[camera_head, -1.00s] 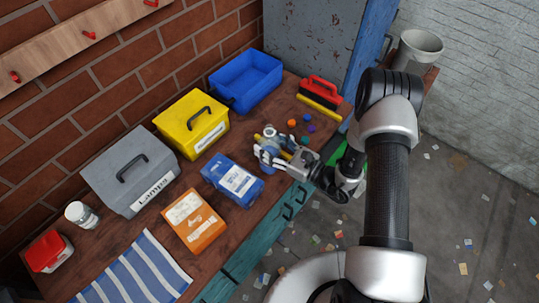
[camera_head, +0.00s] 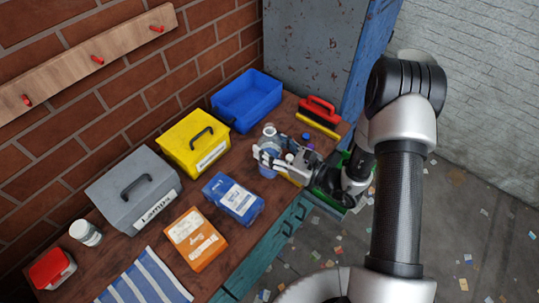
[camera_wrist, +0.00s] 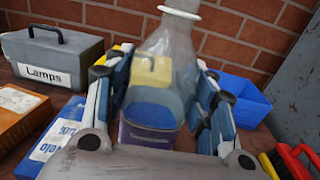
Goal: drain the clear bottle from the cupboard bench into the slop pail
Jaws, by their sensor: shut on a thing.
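The clear bottle (camera_head: 268,157) is upright at the right part of the wooden bench. My gripper (camera_head: 268,160) is shut around its body from the right. In the wrist view the clear bottle (camera_wrist: 163,65) stands between the two fingers, its pale neck ring at the top edge. Its base is hidden, so I cannot tell whether it touches the bench (camera_head: 112,260).
A blue bin (camera_head: 247,98), yellow case (camera_head: 192,139) and grey "Lamps" case (camera_head: 128,190) line the wall. A blue carton (camera_head: 234,197) and orange carton (camera_head: 195,240) lie left of my gripper. A red-handled brush (camera_head: 318,115) and small caps (camera_head: 306,137) are behind it.

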